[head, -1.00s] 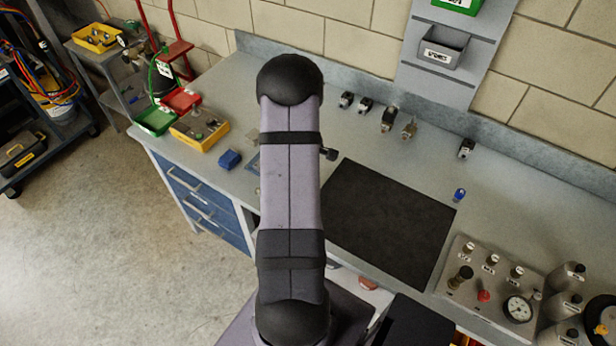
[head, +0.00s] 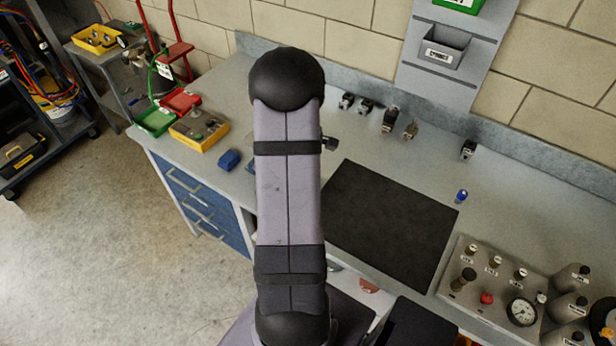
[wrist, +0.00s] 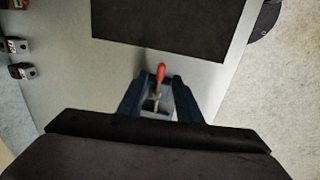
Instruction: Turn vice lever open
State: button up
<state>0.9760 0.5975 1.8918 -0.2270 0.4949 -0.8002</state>
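The vice lever (wrist: 161,71), with a red handle, shows in the wrist view just beyond the mat's edge. Below it is a pale metal vice body (wrist: 157,105), partly hidden between the fingers. My gripper (wrist: 160,80) is open, with one dark blue finger on each side of the lever. I see gaps between the fingers and the red handle; the height of the fingertips over it is hard to judge. In the head view my arm hides the vice and my gripper.
A black mat (head: 390,225) lies flat on the grey bench. Several small fittings (head: 389,121) stand along the back. A gauge panel (head: 490,285) is at the right. A blue block (head: 229,160) and a yellow tray (head: 199,132) are left of my arm. The mat is clear.

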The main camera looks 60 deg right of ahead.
jog(key=shift+a+r+b, duration=0.15)
jog(key=shift+r, duration=0.6)
jog(key=shift+a+r+b, duration=0.15)
jog(key=shift+r, duration=0.55)
jog(key=s+a+f+m+g+y, duration=0.1)
jog(key=s+a+m+y, duration=0.15)
jog(key=a+m, duration=0.4)
jog(key=s+a+f+m+g+y, duration=0.1)
jog(key=s+a+f+m, duration=0.2)
jog(key=a, duration=0.6)
jog(key=w+a+r+n, duration=0.1)
jog(key=a+r+n, duration=0.1)
jog(key=a, duration=0.5)
jog(key=w+a+r+n+t+h, duration=0.1)
jog(key=w+a+r+n, duration=0.1)
jog(key=a, duration=0.6)
jog(key=w+a+r+n+t, duration=0.1)
jog(key=a+r+n, duration=0.3)
jog(key=a, duration=0.3)
jog(key=shift+w+a+r+n, duration=0.2)
jog(key=shift+w+a+n, duration=0.1)
jog(key=shift+n, duration=0.35)
